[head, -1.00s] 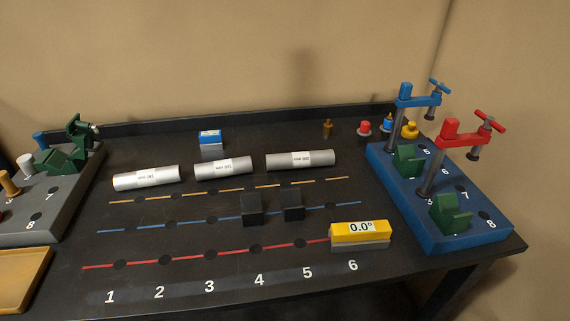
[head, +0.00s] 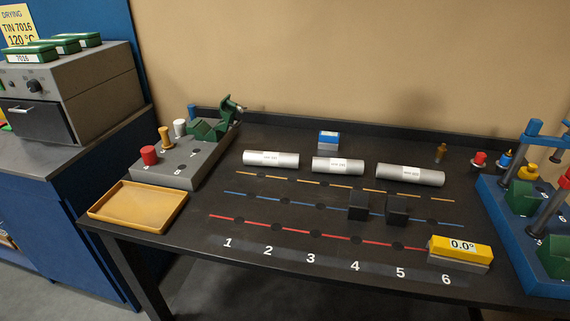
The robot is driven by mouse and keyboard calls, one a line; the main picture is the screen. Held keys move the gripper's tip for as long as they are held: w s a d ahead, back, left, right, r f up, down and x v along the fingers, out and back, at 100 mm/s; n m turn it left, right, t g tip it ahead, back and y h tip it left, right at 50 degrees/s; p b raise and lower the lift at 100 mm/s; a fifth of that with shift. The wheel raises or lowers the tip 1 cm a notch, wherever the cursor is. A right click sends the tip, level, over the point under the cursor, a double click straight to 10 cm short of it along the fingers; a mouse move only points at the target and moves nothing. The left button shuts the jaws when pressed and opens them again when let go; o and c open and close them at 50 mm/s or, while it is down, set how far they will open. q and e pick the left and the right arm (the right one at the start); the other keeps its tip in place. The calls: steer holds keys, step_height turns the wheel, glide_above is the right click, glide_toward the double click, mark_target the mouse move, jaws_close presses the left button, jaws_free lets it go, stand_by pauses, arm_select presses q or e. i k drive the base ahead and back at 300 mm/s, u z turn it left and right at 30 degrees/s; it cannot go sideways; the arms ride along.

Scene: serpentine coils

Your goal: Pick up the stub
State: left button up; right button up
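Nothing in view is labelled as the stub, and I cannot tell which piece it is. Three grey labelled cylinders lie end to end in a row at the back of the dark table: a left one (head: 254,157), a shorter middle one (head: 323,163) and a right one (head: 430,179). A small brown upright piece (head: 440,153) stands behind the right cylinder. Neither of my grippers is in view.
Two black blocks (head: 358,206) stand mid-table. A yellow angle gauge (head: 461,247) sits at the front right. A grey pegged block (head: 180,174) and a yellow tray (head: 100,211) are left, a blue clamp base (head: 508,232) right.

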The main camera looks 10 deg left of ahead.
mark_target(319, 164)
steer(key=u, duration=1)
steer(key=i, duration=0.45)
